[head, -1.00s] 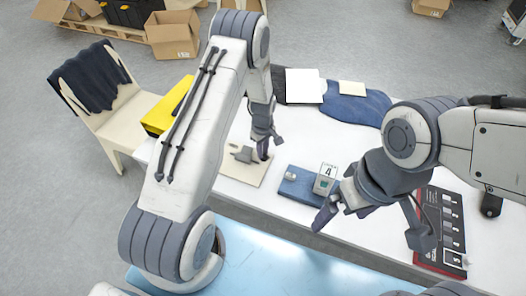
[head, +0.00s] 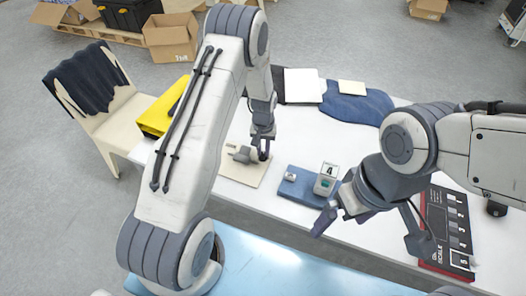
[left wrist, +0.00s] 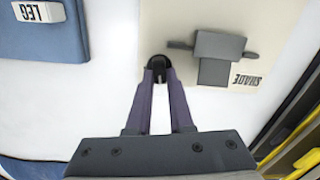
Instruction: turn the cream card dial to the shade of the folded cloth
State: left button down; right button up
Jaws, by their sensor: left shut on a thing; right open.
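The cream card (head: 238,174) lies on the white table, and in the left wrist view its board (left wrist: 240,20) carries the word SHADE and a grey block. My left gripper (head: 262,155) points down at the card's right side. In the left wrist view my left gripper (left wrist: 159,78) is shut on a small dark round knob (left wrist: 158,63) at the card's edge; the fingers hide part of it. A blue cloth (head: 355,106) lies on the back of the table; I cannot tell how it is folded. My right gripper (head: 327,216) is open and empty near the table's front edge.
A numbered SCALE board (head: 446,230) lies at the right. White paper (head: 303,86) and a cream note (head: 351,87) lie at the back. A dark cloth (head: 85,80) drapes the chair.

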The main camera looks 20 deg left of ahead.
pick_arm(q)
jog(key=m, duration=0.4)
jog(key=shift+d+m+b, duration=0.15)
jog(key=shift+m+b, duration=0.15)
jog(key=shift+b, duration=0.05)
jog(key=shift+d+m+b, duration=0.15)
jog(key=shift+m+b, duration=0.15)
jog(key=shift+m, duration=2)
jog(key=c, duration=1.1)
grip_release()
jog(key=shift+r, duration=0.1)
notch_tip(320, 180, up, 10)
jog(key=shift+r+b, duration=0.2)
jog(key=shift+b, duration=0.35)
jog(key=shift+s, duration=0.1)
